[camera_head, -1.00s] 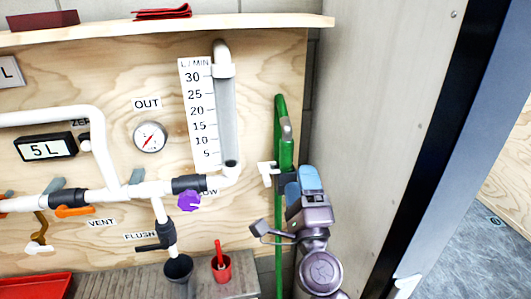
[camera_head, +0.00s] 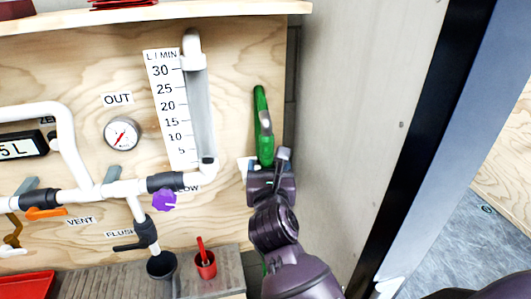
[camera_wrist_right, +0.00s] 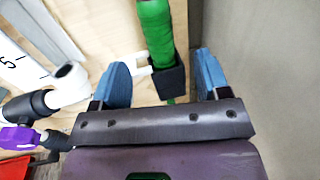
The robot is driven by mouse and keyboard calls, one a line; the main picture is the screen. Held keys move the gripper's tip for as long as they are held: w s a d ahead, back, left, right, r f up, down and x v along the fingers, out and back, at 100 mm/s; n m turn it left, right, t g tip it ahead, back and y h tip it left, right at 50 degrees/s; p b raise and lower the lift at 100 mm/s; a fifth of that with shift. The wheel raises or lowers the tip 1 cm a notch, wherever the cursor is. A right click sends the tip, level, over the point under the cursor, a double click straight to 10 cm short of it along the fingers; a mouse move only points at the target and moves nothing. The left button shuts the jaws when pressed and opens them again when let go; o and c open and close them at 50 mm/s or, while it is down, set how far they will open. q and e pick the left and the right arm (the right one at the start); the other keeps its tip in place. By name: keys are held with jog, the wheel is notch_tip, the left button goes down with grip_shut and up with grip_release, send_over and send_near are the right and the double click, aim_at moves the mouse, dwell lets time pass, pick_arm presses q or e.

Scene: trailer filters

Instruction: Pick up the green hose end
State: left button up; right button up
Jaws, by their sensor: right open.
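The green hose end (camera_head: 263,128) stands upright against the plywood panel, right of the flow tube. In the right wrist view the green hose end (camera_wrist_right: 156,32) sits in a black holder (camera_wrist_right: 167,80), with a thin green hose below it. My right gripper (camera_head: 268,165) is just in front of and below the hose end in the head view, hiding its lower part. In the wrist view my right gripper (camera_wrist_right: 165,80) is open, its blue fingers on either side of the hose end and holder, apart from them. My left gripper is not in view.
White pipes with a purple knob (camera_head: 164,200) and a black flush valve (camera_head: 138,240) are on the panel at left. A grey wall (camera_head: 350,110) stands close on the right. A red cup (camera_head: 205,265) sits on the ledge below.

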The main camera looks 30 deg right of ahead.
aim_at(267, 152)
jog(key=shift+p+x, duration=0.65)
jog(key=shift+x, duration=3.45)
jog(key=shift+a, duration=0.1)
jog(key=c, duration=1.1)
